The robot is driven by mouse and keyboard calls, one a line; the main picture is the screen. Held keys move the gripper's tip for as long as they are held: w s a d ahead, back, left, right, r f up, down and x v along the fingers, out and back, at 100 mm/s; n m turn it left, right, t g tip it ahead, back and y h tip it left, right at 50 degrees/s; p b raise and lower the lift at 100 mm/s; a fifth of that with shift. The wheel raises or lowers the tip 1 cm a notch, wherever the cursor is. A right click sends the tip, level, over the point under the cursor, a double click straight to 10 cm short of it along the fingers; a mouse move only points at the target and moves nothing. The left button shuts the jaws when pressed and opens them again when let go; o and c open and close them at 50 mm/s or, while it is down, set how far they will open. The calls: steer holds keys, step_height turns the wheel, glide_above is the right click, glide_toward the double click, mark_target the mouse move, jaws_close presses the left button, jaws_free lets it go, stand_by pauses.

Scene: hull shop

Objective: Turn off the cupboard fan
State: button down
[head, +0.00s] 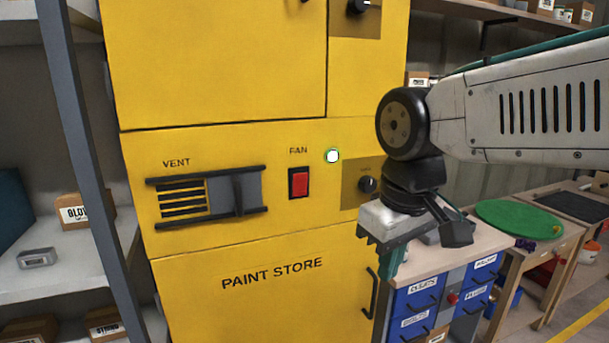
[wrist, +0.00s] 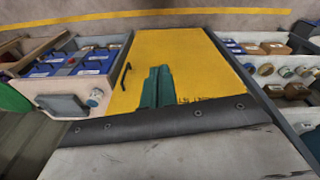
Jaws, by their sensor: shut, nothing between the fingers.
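The yellow paint store cupboard (head: 240,225) fills the middle of the head view. Its fan switch (head: 299,183) is a red rocker in a black frame under the word FAN. A round white lamp with a green rim (head: 333,156) sits to the upper right of the switch. My gripper (head: 391,264) is at the right of the cupboard front, lower than the switch and apart from it in the picture. Its green fingers are together and empty, pointing down. In the wrist view the fingers (wrist: 157,88) show against the yellow lower door; the switch is not visible there.
A vent slider (head: 208,196) is left of the switch, and a dark knob (head: 367,184) is right of it. A door handle (head: 371,291) sticks out below. A grey shelf post (head: 78,150) stands at left; a bench with blue drawers (head: 412,299) stands at right.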

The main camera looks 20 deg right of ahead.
mark_target(305, 172)
steer(key=w+a+r+n+t, duration=0.3)
steer(key=w+a+r+n, duration=0.1)
steer(key=w+r+n, duration=1)
steer(key=shift+w+a+r+n+t, duration=0.2)
steer(key=shift+w+n+t, duration=0.1)
steer(key=shift+w+n, duration=0.8)
steer(key=shift+w+f, duration=0.1)
steer(key=shift+w, duration=0.1)
steer(key=x, duration=0.3)
steer(key=w+x, duration=0.1)
steer(key=x, duration=0.3)
steer(key=w+r+x, duration=0.1)
steer(key=x, duration=0.2)
steer(key=shift+w+a+f, duration=0.15)
steer(key=shift+w+f, duration=0.15)
steer(key=shift+f, duration=0.05)
steer(key=shift+w+r, duration=0.15)
steer(key=shift+w, duration=0.45)
